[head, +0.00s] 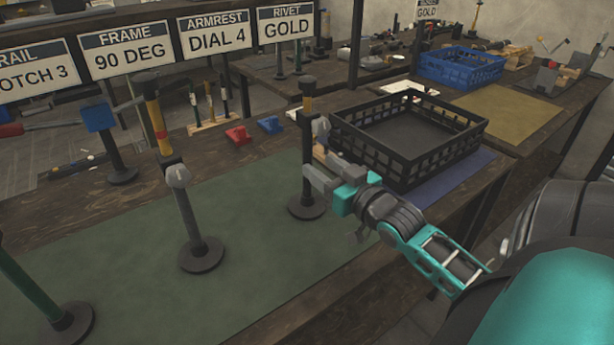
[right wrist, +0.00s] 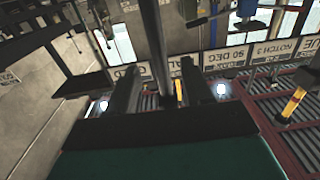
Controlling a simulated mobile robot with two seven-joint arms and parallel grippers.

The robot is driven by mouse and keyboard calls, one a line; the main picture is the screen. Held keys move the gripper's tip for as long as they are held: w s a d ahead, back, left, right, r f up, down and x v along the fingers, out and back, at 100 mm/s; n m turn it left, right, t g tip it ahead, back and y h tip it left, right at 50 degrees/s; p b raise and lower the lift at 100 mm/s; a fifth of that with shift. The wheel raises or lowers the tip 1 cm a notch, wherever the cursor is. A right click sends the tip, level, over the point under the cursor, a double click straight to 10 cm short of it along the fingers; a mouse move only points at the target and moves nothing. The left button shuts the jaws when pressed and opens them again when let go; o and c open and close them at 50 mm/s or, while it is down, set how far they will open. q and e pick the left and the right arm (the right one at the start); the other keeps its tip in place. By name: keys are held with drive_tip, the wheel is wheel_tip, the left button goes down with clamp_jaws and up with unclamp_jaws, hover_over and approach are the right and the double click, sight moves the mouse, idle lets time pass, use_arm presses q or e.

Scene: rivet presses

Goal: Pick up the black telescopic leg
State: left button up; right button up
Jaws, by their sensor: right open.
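The black telescopic leg (head: 308,150) stands upright on a round dark base on the green mat (head: 130,235), with a yellowish band near its top. My right gripper (head: 322,178) is open and level with the leg's lower half, its fingers pointing left at it. In the right wrist view a dark upright post (right wrist: 154,45), which looks like this leg, runs between the two open fingers (right wrist: 155,92). Whether either finger touches it I cannot tell. My left gripper is not in view.
A black crate (head: 470,128) stands just behind my right gripper. A grey post with a round knob (head: 190,220) stands left of the leg, and a green post (head: 40,300) farther left. Hanging signs (head: 210,33) cross the upper left. Mat between the posts is clear.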

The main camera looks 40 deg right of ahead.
sight(310, 160)
drive_tip(key=shift+w+d+f, duration=0.1)
drive_tip(key=shift+w+d, duration=0.1)
drive_tip(key=shift+w, duration=1.3)
drive_tip(key=shift+w+d+f, duration=0.1)
drive_tip(key=shift+w+d, duration=0.05)
drive_tip(key=shift+w, duration=1.3)
drive_tip(key=shift+c, duration=0.2)
clamp_jaws()
